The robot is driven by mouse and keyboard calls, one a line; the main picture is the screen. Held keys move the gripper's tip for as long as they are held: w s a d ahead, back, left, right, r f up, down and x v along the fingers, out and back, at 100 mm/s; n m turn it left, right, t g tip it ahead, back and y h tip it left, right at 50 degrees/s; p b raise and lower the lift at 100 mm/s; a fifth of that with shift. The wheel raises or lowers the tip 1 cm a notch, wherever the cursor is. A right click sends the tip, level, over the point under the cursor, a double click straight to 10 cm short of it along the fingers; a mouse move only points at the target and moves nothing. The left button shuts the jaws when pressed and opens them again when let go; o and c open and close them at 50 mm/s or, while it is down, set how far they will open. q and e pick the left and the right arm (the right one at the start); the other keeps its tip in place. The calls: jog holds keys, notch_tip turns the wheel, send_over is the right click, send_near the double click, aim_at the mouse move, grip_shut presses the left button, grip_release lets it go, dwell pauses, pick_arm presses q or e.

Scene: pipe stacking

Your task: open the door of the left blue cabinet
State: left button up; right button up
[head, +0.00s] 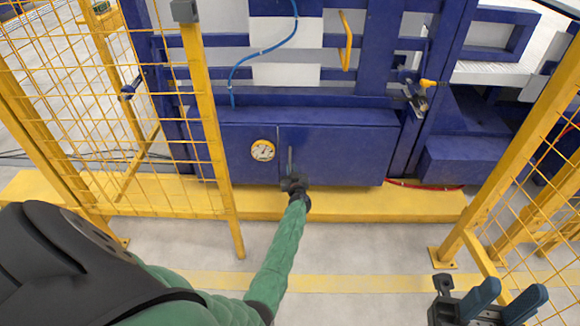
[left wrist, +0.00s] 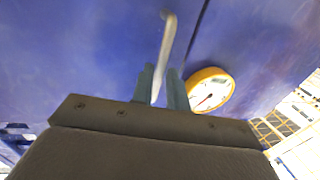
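The blue cabinet (head: 340,150) stands low in the middle of the head view. Its door lies flush with the front, right of a vertical seam. A pale vertical handle (head: 290,157) is near the door's left edge; it also shows in the left wrist view (left wrist: 166,42). My left gripper (head: 291,177) is at the handle's lower part. In the left wrist view its fingers (left wrist: 161,78) stand close on both sides of the handle, which runs between them. Finger contact is partly hidden. My right gripper (head: 521,288) is open and empty at the lower right, away from the cabinet.
A round yellow-rimmed gauge (head: 262,150) is left of the handle; the left wrist view also shows it (left wrist: 209,91). A yellow base step (head: 370,204) runs below the cabinet. Yellow mesh fences (head: 221,165) stand left and right. Grey floor (head: 370,250) in front is clear.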

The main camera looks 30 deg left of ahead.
aim_at(290, 165)
pick_arm(q)
jog(key=shift+b+x, duration=1)
jog(key=shift+x, duration=0.75)
jog(key=shift+c, duration=0.3)
grip_shut()
